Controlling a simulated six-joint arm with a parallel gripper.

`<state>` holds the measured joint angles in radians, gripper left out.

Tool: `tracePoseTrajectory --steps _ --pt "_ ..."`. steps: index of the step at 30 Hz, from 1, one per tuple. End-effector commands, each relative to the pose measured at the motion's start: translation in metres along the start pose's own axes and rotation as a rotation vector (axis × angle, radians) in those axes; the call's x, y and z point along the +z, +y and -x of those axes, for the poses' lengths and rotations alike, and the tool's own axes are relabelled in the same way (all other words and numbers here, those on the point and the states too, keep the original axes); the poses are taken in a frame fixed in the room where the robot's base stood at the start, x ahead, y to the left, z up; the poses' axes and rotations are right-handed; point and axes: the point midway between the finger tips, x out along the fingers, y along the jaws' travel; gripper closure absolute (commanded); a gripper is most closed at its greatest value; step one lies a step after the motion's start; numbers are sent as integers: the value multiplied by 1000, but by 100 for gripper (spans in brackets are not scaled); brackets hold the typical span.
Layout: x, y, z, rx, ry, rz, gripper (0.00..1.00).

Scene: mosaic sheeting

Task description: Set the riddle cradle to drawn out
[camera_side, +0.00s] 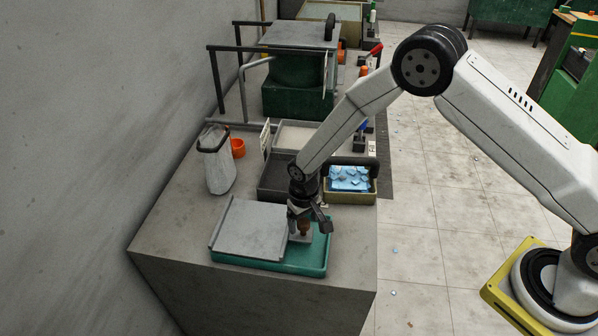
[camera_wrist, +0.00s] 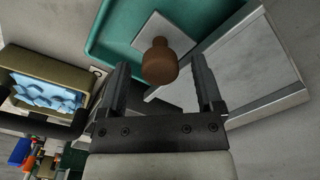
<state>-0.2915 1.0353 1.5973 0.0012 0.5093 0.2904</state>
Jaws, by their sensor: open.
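No part is clearly marked as the riddle cradle, so I cannot tell which one it is. A tan box (camera_side: 374,186) of pale blue pieces with a dark handle bar stands beside a dark grey tray (camera_side: 273,195); the box also shows at left in the wrist view (camera_wrist: 62,69). My gripper (camera_side: 304,228) is over the right part of a green tray (camera_side: 290,268). In the wrist view, my gripper (camera_wrist: 160,80) is open, with a brown knob (camera_wrist: 160,62) between or just beyond its fingers. The knob stands on a pale square plate (camera_wrist: 148,32) in the tray (camera_wrist: 108,38).
A grey flat board (camera_side: 250,230) lies over the left part of the green tray. Behind are a white bag (camera_side: 219,170), an orange cup (camera_side: 238,148) and a dark green machine (camera_side: 290,98) with grey rails. The front left bench top is clear.

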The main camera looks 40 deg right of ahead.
Motion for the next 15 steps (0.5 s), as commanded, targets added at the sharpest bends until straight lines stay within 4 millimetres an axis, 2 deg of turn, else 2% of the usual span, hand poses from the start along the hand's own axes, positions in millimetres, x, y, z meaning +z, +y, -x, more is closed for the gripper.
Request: tracePoseTrajectory --steps 4,5,12,15 --pt "0 0 0 0 0 0 16" --pt "0 0 0 0 0 0 22" --pt "0 0 0 0 1 0 98" --pt "0 0 0 0 1 0 100"
